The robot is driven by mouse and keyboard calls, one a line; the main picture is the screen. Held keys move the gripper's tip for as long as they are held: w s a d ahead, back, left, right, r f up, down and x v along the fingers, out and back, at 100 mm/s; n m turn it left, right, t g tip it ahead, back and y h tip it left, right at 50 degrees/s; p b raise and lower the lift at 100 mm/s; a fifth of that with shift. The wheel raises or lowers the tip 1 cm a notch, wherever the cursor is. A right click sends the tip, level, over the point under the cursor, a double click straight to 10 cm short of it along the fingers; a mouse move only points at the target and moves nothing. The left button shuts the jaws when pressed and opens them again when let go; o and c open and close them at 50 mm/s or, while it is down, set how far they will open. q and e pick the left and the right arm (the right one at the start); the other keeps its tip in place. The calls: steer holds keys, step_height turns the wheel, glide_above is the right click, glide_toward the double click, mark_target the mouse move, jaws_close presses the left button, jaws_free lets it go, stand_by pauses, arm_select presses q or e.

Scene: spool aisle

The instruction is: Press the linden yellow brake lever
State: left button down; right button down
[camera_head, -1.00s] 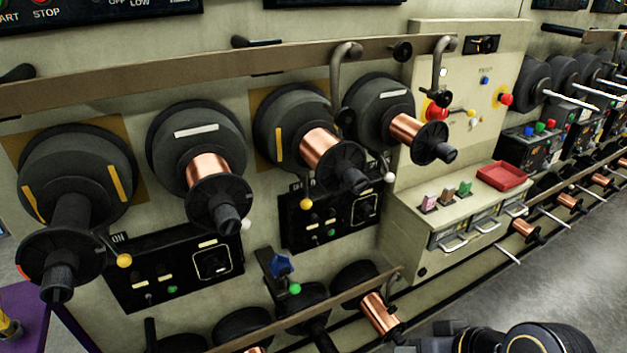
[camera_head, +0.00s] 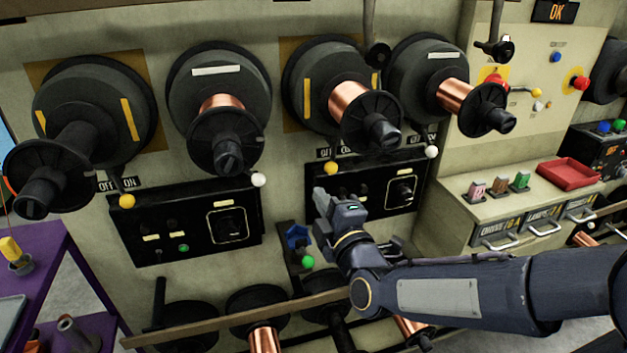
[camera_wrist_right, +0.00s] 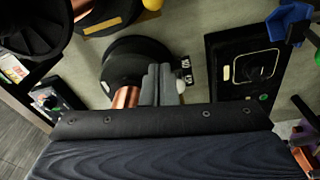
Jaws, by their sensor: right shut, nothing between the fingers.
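Small ball-tipped levers sit under the large black spool hubs. Two have yellow knobs: a left one (camera_head: 127,201) and a middle one (camera_head: 331,168). Two others have white knobs, one (camera_head: 259,180) between the yellow ones and one (camera_head: 432,152) to the right. I cannot tell which yellow lever is the linden one. My right gripper (camera_head: 324,196) is shut and empty, just below the middle yellow knob, with no clear contact. In the right wrist view its fingers (camera_wrist_right: 161,84) are together, with a white knob (camera_wrist_right: 181,87) beyond. A yellow knob (camera_wrist_right: 152,4) shows at the top edge.
Black control panels (camera_head: 147,220) lie under the hubs. A blue knob (camera_head: 297,236) and a green ball (camera_head: 307,261) are close to my right wrist. Copper spools (camera_head: 348,100) jut out above. A purple cart (camera_head: 40,250) stands at left, a red tray (camera_head: 568,174) at right.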

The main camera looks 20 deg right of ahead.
mark_target(332, 156)
stand_by(0.3)
steer(key=w+d+p, duration=0.1)
steer(key=w+d, duration=0.1)
steer(key=w, duration=0.7)
steer(key=shift+d, duration=0.3)
